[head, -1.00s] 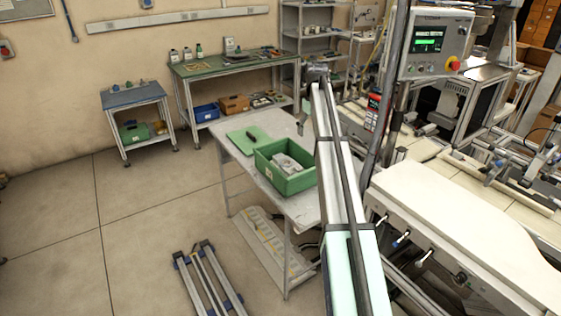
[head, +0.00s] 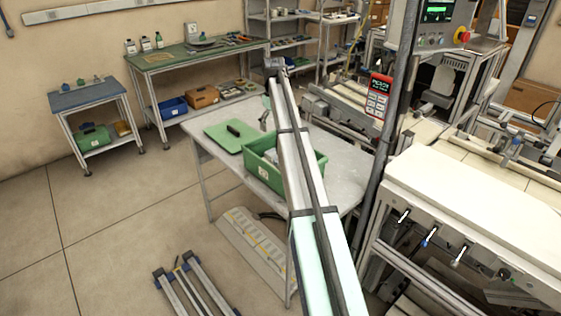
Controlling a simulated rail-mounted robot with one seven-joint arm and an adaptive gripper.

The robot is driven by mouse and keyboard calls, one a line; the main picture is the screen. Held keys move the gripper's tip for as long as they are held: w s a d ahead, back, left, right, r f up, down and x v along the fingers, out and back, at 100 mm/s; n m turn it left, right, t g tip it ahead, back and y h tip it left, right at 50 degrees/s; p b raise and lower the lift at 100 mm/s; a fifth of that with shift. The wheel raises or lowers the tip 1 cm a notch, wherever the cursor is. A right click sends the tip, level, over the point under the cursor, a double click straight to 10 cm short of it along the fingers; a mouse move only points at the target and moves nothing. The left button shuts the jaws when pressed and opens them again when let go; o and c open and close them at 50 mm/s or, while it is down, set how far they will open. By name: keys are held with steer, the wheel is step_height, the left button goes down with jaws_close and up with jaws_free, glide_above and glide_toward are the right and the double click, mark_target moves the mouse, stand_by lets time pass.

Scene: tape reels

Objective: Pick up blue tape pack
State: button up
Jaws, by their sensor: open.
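I cannot make out a blue tape pack in the head view. A green crate (head: 262,176) stands on the grey table, partly hidden behind my arm. Something grey-white (head: 271,156) lies inside it, too small and covered to identify. My arm runs up the middle of the view. What appears to be my gripper (head: 264,122) hangs below its far end, over the back of the table, beyond the crate. It is open, with nothing seen in it, though its fingers are tiny here.
The crate's green lid (head: 226,138) with a dark handle lies on the table (head: 340,160), left of the crate. A dark pole (head: 374,150) rises at the table's right, beside white machinery (head: 470,195). A green-topped bench (head: 180,58) and a small blue-topped table (head: 88,96) stand behind.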

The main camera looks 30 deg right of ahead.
steer(key=p, duration=0.2)
glide_above(274, 153)
step_height(274, 153, down, 9)
steer(key=shift+d+r, duration=0.1)
steer(key=shift+d, duration=0.05)
steer(key=shift+f+p, duration=1.2)
steer(key=shift+f, duration=1.45)
steer(key=c, duration=1.3)
